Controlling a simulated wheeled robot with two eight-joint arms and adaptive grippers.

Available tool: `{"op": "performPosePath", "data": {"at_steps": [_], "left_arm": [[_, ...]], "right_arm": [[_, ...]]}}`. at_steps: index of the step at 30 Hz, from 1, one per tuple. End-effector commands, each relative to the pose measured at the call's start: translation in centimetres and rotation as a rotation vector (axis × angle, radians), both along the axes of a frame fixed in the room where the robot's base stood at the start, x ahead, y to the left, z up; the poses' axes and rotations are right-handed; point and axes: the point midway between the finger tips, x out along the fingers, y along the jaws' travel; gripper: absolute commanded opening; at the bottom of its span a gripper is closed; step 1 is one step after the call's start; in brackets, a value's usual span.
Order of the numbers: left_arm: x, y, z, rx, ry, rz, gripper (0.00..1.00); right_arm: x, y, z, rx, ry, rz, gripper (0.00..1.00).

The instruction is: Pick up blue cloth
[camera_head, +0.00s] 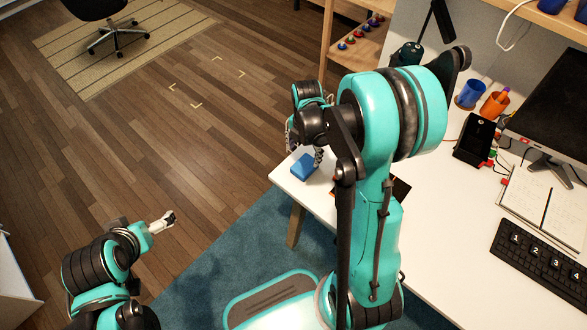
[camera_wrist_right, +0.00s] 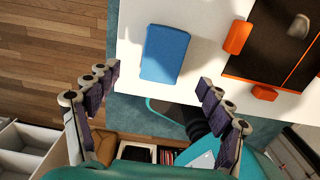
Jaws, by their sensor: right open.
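The blue cloth (camera_head: 304,167) is a small flat folded rectangle at the left corner of the white desk. In the right wrist view the blue cloth (camera_wrist_right: 165,54) lies ahead of the fingertips, near the desk edge. My right gripper (camera_head: 305,150) is above and beside the cloth in the head view. In the wrist view the right gripper (camera_wrist_right: 150,82) is open and empty, its two fingers spread apart. My left gripper (camera_head: 163,222) is at the lower left over the floor, far from the desk, and its jaws are too small to read.
The white desk (camera_head: 420,228) holds a keyboard (camera_head: 543,262), an open notebook (camera_head: 545,205), a monitor and cups. A black panel with orange blocks (camera_wrist_right: 275,45) lies right of the cloth. My right arm hides part of the desk.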

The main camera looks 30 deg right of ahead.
Motion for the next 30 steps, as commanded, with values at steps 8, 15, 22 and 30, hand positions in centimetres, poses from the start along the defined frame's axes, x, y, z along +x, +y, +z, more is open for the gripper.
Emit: {"op": "performPosePath", "data": {"at_steps": [8, 15, 22, 30], "left_arm": [[0.0, 0.0, -1.5, 0.0, 0.0, 0.0, 0.97], [0.0, 0.0, -3.6, 0.0, 0.0, 0.0, 0.97], [0.0, 0.0, -3.7, 0.0, 0.0, 0.0, 0.97], [0.0, 0.0, -3.7, 0.0, 0.0, 0.0, 0.97]], "right_arm": [[-0.1, -0.1, -3.0, -0.001, -0.001, 0.0, 0.8], [-0.2, -0.4, -6.7, -0.001, -0.001, 0.0, 0.8], [-0.3, -0.4, -7.2, 0.0, -0.002, -0.001, 0.8], [-0.3, -0.4, -7.1, 0.0, -0.002, -0.001, 0.36]]}}
